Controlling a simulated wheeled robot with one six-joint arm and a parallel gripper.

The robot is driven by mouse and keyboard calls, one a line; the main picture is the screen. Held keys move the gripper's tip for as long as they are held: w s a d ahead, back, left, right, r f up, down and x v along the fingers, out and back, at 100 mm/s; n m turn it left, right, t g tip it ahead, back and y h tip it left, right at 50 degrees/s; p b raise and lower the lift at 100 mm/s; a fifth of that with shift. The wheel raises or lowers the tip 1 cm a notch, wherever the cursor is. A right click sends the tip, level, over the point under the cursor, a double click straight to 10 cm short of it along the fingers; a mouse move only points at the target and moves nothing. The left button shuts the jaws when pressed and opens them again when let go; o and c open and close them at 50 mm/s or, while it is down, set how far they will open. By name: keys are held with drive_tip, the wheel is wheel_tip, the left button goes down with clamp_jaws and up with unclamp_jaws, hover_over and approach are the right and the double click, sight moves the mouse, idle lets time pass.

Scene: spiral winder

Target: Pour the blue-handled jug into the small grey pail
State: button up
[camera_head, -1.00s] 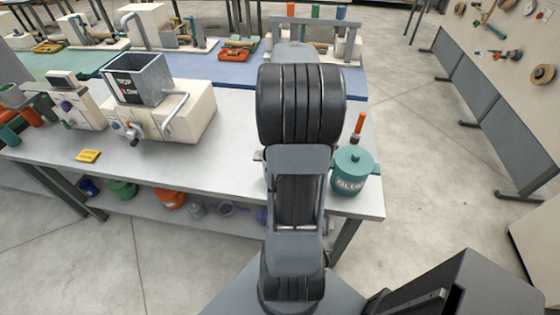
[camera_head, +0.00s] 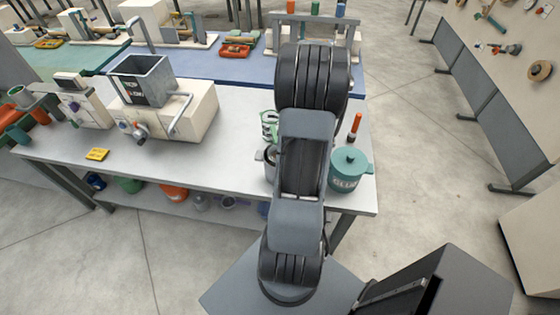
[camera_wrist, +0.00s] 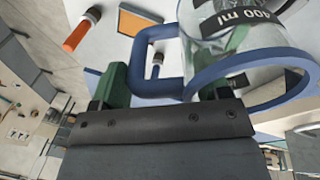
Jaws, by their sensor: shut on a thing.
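The blue-handled jug shows in the wrist view as a clear vessel (camera_wrist: 210,22) with a black "400 ml" band, a blue rim and a blue handle (camera_wrist: 143,58).
A teal glue pot (camera_head: 350,172) and an orange-handled tool (camera_head: 354,128) stand right of my arm. A clear item with green bands (camera_head: 269,126) is behind the pail. A cream machine with a grey hopper (camera_head: 142,82) fills the table's left. Bare tabletop (camera_head: 205,165) lies between.

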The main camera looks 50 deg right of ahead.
drive_tip(key=shift+f+t+y, duration=0.3)
drive_tip(key=shift+f+y, duration=0.3)
drive_tip(key=shift+y, duration=0.1)
drive_tip(key=shift+r, duration=3.05)
